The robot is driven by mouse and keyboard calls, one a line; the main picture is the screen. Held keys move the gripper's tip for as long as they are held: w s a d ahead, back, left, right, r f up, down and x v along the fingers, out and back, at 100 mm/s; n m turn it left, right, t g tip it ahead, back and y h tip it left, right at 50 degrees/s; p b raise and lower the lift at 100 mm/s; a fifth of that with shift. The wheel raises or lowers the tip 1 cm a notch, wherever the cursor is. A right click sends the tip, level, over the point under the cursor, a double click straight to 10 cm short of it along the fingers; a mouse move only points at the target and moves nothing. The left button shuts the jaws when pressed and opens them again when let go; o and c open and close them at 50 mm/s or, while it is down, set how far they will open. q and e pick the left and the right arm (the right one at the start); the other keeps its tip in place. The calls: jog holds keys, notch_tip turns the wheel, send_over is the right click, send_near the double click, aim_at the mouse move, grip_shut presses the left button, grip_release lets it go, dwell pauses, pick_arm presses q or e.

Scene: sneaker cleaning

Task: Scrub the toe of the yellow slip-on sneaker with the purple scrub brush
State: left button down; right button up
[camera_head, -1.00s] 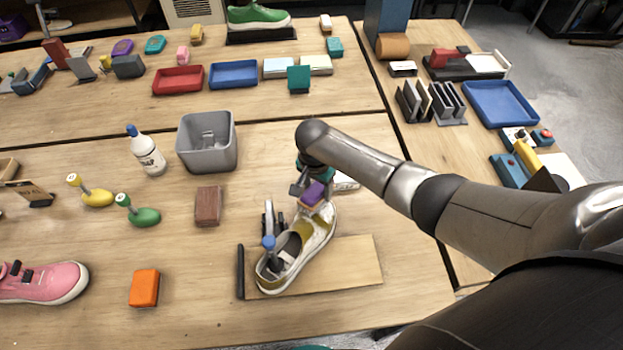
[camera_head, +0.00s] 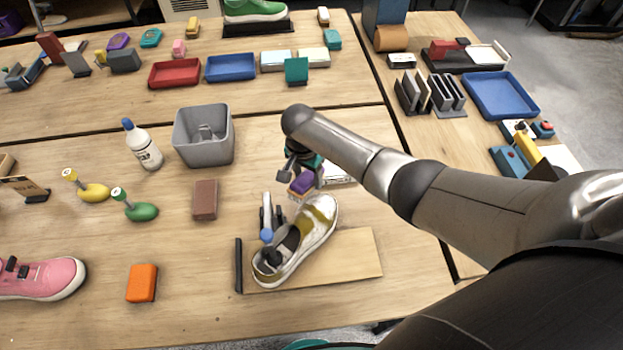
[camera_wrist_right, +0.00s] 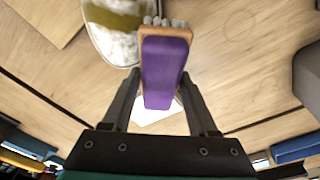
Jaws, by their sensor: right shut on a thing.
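The yellow slip-on sneaker (camera_head: 318,222) lies on a wooden board (camera_head: 350,262), its toe pointing up and right, its heel under a clamp with a blue tip (camera_head: 266,235). Whitish patches cover the toe, which also shows in the right wrist view (camera_wrist_right: 115,42). My right gripper (camera_head: 304,176) is shut on the purple scrub brush (camera_head: 302,184), its fingers on either side of the handle in the right wrist view (camera_wrist_right: 165,65). The brush is just beyond the toe, bristles (camera_wrist_right: 165,21) facing away from the gripper. I cannot tell whether they touch the shoe. My left gripper is not in view.
A grey bin (camera_head: 204,145), a white bottle with a blue cap (camera_head: 143,147) and a brown block (camera_head: 205,199) stand left of the brush. An orange block (camera_head: 142,283) and a pink sneaker (camera_head: 40,278) are at the lower left. A white item lies behind the gripper.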

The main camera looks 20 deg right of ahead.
jog(key=shift+a+f, duration=0.1)
jog(key=shift+f, duration=0.25)
dwell(0.4)
jog(key=shift+f, duration=0.15)
jog(key=s+p, duration=0.1)
jog(key=s+d+p, duration=0.1)
jog(key=p, duration=0.1)
jog(key=shift+d+r, duration=0.1)
jog(key=shift+r, duration=0.15)
jog(key=shift+s+d+p, duration=0.55)
jog(key=shift+s+p, duration=0.2)
jog(key=shift+p, duration=0.1)
jog(key=shift+f, duration=0.1)
jog(key=shift+s, duration=0.1)
